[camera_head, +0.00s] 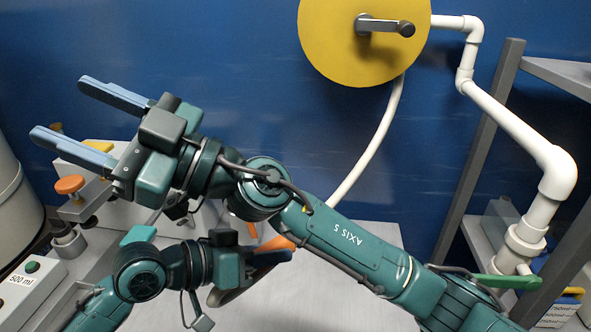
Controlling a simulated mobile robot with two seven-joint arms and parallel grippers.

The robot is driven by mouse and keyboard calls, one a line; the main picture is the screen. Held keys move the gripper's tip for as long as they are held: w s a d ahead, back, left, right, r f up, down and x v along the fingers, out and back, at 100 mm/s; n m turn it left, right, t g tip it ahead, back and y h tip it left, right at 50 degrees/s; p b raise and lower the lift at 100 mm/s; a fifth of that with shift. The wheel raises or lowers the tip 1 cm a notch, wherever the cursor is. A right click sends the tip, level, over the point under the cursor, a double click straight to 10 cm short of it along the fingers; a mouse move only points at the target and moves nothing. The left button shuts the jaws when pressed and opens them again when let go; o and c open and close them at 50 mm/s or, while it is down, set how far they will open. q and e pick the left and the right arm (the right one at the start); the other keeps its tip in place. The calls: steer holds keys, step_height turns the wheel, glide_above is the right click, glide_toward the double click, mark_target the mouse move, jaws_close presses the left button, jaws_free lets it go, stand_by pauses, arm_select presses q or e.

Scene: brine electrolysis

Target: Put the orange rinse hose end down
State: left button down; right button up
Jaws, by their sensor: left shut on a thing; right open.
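My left gripper (285,255) comes in from the left, low in the picture, and reaches over the grey table. It is shut on the orange rinse hose end (276,243), which shows only as a small orange piece by the blue fingers. The rest of the hose is mostly hidden behind my arms, and I cannot tell whether the end touches the table. My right gripper (60,107) reaches across from the right, above the left one. Its two blue fingers are wide apart, pointing to the upper left, with nothing between them.
The grey table (320,295) has clear room at its lower middle. An orange-knobbed fitting (70,185) stands at the left, near a box labelled 500 ml (28,285). A yellow disc with a lever (340,40), white pipe (515,130) and grey rack (485,150) are behind.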

steer(key=s+a+f+n+g+h, duration=0.2)
steer(key=a+f+n+g+h, duration=0.1)
steer(key=a+f+h, duration=0.1)
steer(key=w+d+f+n+g+h, duration=0.2)
steer(key=w+d+f+h, duration=0.2)
steer(key=d+f+h, duration=0.35)
steer(key=w+d+f+m+t+h, duration=0.1)
steer(key=w+d+t+h, duration=0.1)
steer(key=w+d+h, duration=0.5)
steer(key=d+f+m+t+h, duration=0.1)
steer(key=d+t+h, duration=0.3)
steer(key=d, duration=0.7)
steer(key=shift+g+h, duration=0.65)
steer(key=shift+g, duration=0.05)
step_height(320, 180, down, 12)
steer(key=shift+w+a+r, duration=0.1)
steer(key=shift+w+r, duration=0.05)
